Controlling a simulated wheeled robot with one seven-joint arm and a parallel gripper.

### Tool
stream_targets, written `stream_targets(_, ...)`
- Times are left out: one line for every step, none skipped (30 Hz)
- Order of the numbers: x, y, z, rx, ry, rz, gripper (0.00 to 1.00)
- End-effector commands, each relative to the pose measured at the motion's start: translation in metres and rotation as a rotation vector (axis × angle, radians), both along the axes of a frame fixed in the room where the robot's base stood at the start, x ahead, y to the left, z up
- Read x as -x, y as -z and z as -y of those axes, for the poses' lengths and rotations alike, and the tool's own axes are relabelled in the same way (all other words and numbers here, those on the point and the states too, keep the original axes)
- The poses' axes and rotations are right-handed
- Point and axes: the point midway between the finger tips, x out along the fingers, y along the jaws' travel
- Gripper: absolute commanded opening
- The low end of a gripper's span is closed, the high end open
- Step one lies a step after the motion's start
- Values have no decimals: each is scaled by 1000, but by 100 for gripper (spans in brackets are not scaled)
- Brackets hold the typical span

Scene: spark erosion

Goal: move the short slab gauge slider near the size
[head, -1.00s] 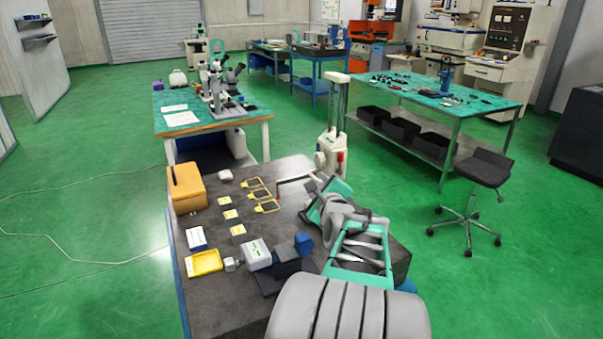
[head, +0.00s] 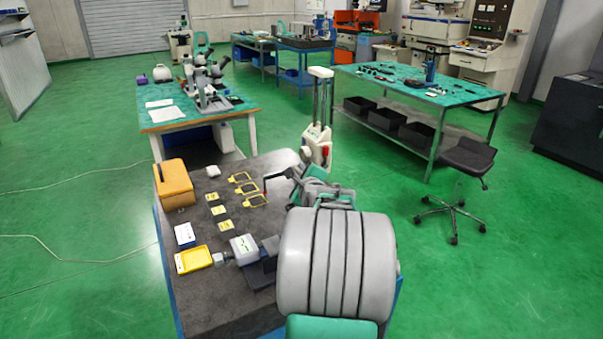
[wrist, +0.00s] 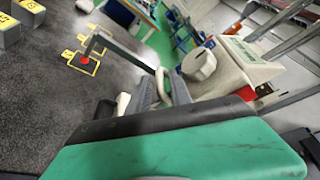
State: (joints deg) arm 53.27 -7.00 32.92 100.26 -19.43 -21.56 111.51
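The slab gauge stands on the far edge of the dark slab (head: 215,290), with upright columns (head: 321,100) and a white slider block (head: 316,150) low on them with a red part. The wrist view shows the white slider block (wrist: 228,78) and its round knob close by, to the right of my gripper (wrist: 160,88). A dark angled arm (wrist: 125,50) with a red tip reaches left from there. My grey fingers are around or beside the inner end of this arm; contact is not clear. My forearm hides most of my gripper in the head view.
A stool (head: 462,165) stands on the floor at right.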

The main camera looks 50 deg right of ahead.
Motion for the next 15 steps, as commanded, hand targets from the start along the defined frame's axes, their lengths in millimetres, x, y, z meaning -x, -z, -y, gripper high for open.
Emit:
stream_targets(0,0,0,0,0,0,20)
stream_targets(0,0,0,0,0,0,18)
stream_targets(0,0,0,0,0,0,14)
stream_targets(0,0,0,0,0,0,12)
stream_targets(0,0,0,0,0,0,10)
stream_targets(0,0,0,0,1,-1,6)
stream_targets(0,0,0,0,1,-1,4)
stream_targets(0,0,0,0,1,-1,1)
stream_targets(1,0,0,-1,1,0,0)
stream_targets(0,0,0,-2,1,-1,0)
stream_targets(0,0,0,-2,1,-1,0)
stream_targets(1,1,0,-2,1,-1,0)
stream_targets(1,1,0,-2,1,-1,0)
stream_targets(0,1,0,-2,1,-1,0)
stream_targets(1,1,0,-2,1,-1,0)
